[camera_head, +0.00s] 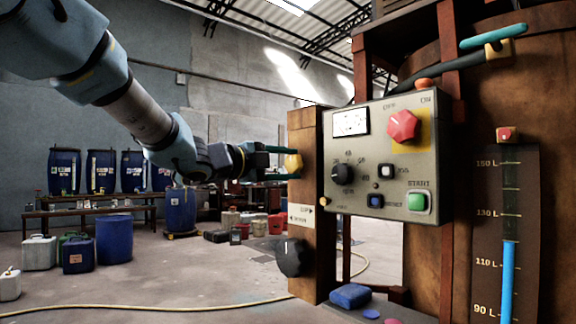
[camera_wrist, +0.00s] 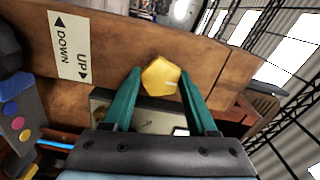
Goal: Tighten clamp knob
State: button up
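A yellow faceted knob (camera_head: 293,163) sits on the upper part of a wooden post (camera_head: 301,128); it also shows in the wrist view (camera_wrist: 161,76). I take it for the clamp knob, though no label marks it. My gripper (camera_head: 283,164) reaches the post from the left. Its two green fingers (camera_wrist: 161,82) are apart, with the knob between their tips. The fingertips are very near the knob's sides; I cannot tell whether they touch it. The side of the knob facing the post is hidden.
A grey control panel (camera_head: 412,113) with a red knob (camera_head: 402,126) and buttons stands just right of the post. A black knob (camera_head: 291,257) juts out below, under an UP/DOWN label (camera_wrist: 72,45). The floor at left is partly open, with a hose and canisters.

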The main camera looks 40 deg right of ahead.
jog(key=o, duration=0.4)
jog(key=a, duration=1)
jog(key=shift+w+a, duration=0.3)
jog(key=shift+a, duration=0.1)
